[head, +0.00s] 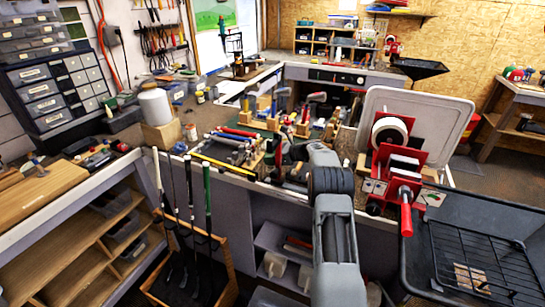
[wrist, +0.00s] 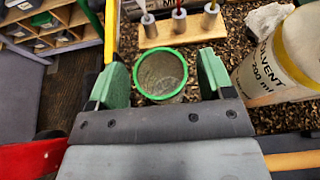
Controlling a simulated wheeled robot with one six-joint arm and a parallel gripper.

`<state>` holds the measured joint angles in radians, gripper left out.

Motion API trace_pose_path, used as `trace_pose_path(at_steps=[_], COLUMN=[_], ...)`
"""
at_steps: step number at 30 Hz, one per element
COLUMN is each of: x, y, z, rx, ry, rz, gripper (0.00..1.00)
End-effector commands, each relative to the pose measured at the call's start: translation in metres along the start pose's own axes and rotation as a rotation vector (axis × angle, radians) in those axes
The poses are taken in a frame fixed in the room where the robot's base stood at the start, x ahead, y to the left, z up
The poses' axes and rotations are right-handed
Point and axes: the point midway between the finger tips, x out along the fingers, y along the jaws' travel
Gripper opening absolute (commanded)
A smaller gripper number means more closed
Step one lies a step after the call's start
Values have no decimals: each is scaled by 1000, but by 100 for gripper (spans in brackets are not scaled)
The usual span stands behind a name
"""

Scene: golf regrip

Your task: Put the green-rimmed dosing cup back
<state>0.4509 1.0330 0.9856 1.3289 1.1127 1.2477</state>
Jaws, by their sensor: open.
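The green-rimmed dosing cup (wrist: 161,74) shows in the wrist view from above, its round mouth facing the camera. It looks upright, with a grey, speckled inside. My gripper (wrist: 161,62) is open, with one green-padded finger to the left of the cup and one to the right. A narrow gap shows on each side of the rim. I cannot tell how far the fingertips are above the bench or whether they are level with the cup. In the head view my arm hides the gripper's end, and I cannot make out the cup there.
A solvent bottle (wrist: 283,58) stands close right of my gripper. A wooden block (wrist: 183,31) with several upright pegs lies just beyond the cup. In the head view, a red-framed device (head: 400,165) stands right of my arm, and tools crowd the bench to its left.

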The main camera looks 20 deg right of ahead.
Motion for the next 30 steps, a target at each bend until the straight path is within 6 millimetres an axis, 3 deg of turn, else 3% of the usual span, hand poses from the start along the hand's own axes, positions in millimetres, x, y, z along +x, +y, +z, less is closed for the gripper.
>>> trace_pose_path(at_steps=[15, 21, 30], x=[-92, -110, -115], y=[0, 0, 0], z=[-2, -2, -1], rx=[0, 1, 1], ry=[0, 0, 1], rz=[-3, -1, -1], gripper=[74, 74, 74])
